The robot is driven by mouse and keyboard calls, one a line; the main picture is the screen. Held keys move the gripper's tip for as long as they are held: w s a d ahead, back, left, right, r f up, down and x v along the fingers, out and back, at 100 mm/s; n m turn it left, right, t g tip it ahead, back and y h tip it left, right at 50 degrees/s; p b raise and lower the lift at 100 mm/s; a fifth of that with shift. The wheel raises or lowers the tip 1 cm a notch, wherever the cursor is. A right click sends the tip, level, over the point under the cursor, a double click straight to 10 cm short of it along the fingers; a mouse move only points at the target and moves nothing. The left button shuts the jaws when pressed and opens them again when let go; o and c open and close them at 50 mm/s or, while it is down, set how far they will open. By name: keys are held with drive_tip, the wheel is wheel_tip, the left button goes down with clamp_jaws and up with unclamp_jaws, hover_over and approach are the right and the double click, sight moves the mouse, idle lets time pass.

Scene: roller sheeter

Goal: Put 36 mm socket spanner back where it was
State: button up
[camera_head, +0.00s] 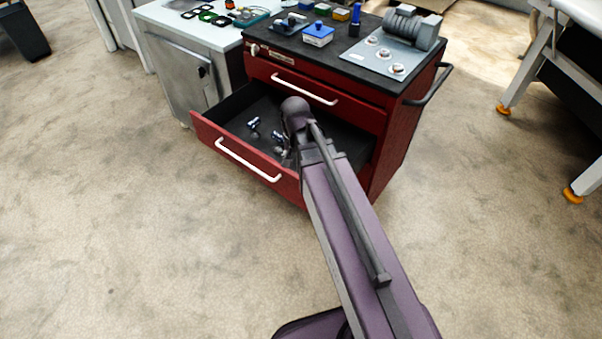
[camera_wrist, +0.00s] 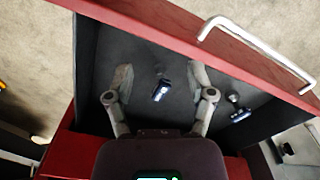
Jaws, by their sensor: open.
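The lower drawer (camera_head: 237,157) of the red cabinet is pulled open. I cannot read sizes, so I cannot tell which is the 36 mm socket spanner. In the wrist view, my gripper (camera_wrist: 160,70) is open over the drawer. One socket (camera_wrist: 161,91) shows between its spread fingers, with no finger seen touching it. The other socket (camera_wrist: 239,113) lies to the right, outside the fingers. In the head view my arm hides most of the gripper.
The drawer's red front with a white handle (camera_head: 247,160) stands out into the room. The cabinet top (camera_head: 352,42) holds small coloured boxes and a grey device (camera_head: 412,27). A grey cabinet (camera_head: 183,73) stands at left. The floor in front is clear.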

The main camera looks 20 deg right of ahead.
drive_tip(key=s+n, duration=0.5)
drive_tip(key=shift+s, duration=0.15)
idle(1.1)
